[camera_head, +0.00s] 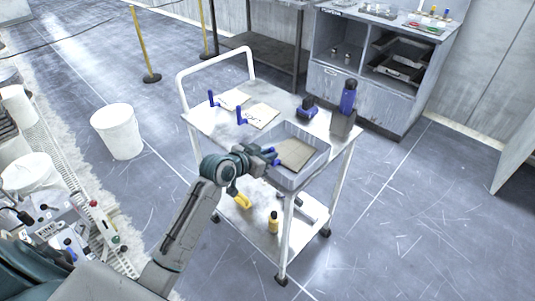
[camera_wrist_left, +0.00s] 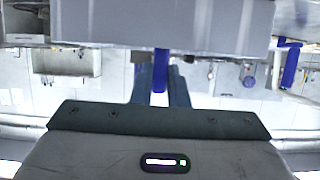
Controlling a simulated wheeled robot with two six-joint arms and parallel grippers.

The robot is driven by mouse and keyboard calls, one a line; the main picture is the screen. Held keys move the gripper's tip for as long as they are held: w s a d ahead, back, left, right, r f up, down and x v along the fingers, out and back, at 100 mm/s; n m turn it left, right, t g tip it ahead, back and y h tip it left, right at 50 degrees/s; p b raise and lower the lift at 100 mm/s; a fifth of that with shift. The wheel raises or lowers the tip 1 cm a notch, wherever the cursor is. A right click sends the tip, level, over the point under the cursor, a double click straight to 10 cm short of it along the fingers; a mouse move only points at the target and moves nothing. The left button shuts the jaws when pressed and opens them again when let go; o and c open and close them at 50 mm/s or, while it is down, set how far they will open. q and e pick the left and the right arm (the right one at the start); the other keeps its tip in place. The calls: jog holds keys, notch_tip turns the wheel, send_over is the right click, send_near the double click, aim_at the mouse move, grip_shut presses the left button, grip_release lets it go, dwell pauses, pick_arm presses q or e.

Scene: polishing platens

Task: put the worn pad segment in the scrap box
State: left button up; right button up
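A flat tan pad (camera_head: 295,153), which looks like the worn pad segment, shows inside the grey open box (camera_head: 285,180) at the front of the cart top. My left gripper (camera_head: 270,156) is at the left side of this box, close to the pad's left edge. In the left wrist view its fingers (camera_wrist_left: 160,88) close from both sides on an upright blue tab (camera_wrist_left: 161,70). The tab appears to belong to the pad, but the join is hidden. Whether the pad rests on the box floor cannot be told. My right gripper is not in view.
The white cart (camera_head: 195,117) also carries two pale pads with blue tabs (camera_head: 263,115), a dark blue item (camera_head: 307,108) and a blue bottle (camera_head: 348,97) in a grey holder. A yellow bottle (camera_head: 273,222) stands on its lower shelf. A white bin (camera_head: 118,131) stands left on open floor.

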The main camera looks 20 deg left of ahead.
pick_arm(q)
jog(key=o, duration=0.4)
jog(key=shift+o, duration=0.2)
jog(key=shift+r, duration=0.1)
jog(key=b+v, duration=0.1)
jog(key=v, duration=1.1)
